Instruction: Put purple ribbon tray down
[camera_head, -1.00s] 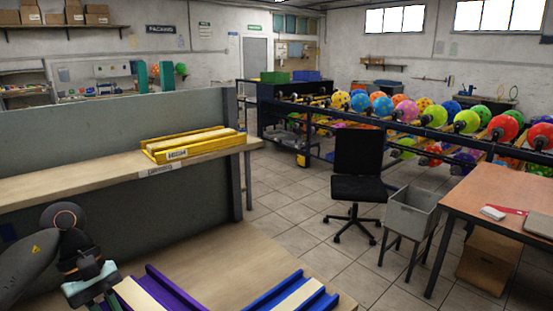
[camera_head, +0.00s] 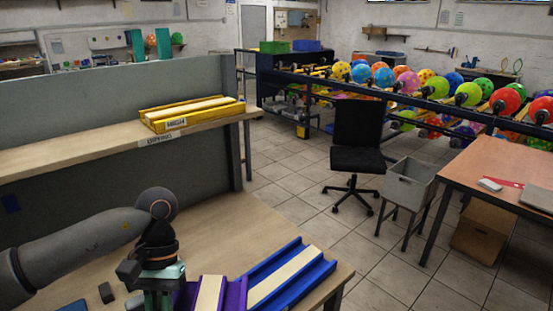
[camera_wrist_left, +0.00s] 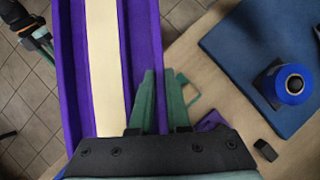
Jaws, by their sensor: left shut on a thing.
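The purple ribbon tray (camera_head: 238,294), with a cream strip down its middle, is at the bottom of the head view beside the blue tray (camera_head: 318,270). My left gripper (camera_head: 160,298) is at the purple tray's left side. In the left wrist view my left gripper (camera_wrist_left: 160,100) is shut on the side wall of the purple tray (camera_wrist_left: 68,60). I cannot tell whether the tray touches the table. In the wrist view, a dark and teal part at the upper left, probably my right gripper (camera_wrist_left: 40,40), is over the floor; its jaws are unclear.
The wooden table (camera_head: 225,230) has free room behind the trays. A yellow tray (camera_head: 190,112) sits on the shelf above it. A blue mat (camera_wrist_left: 245,50) with a blue round object (camera_wrist_left: 293,88) lies right of my gripper in the wrist view. Tiled floor lies beyond the table edge.

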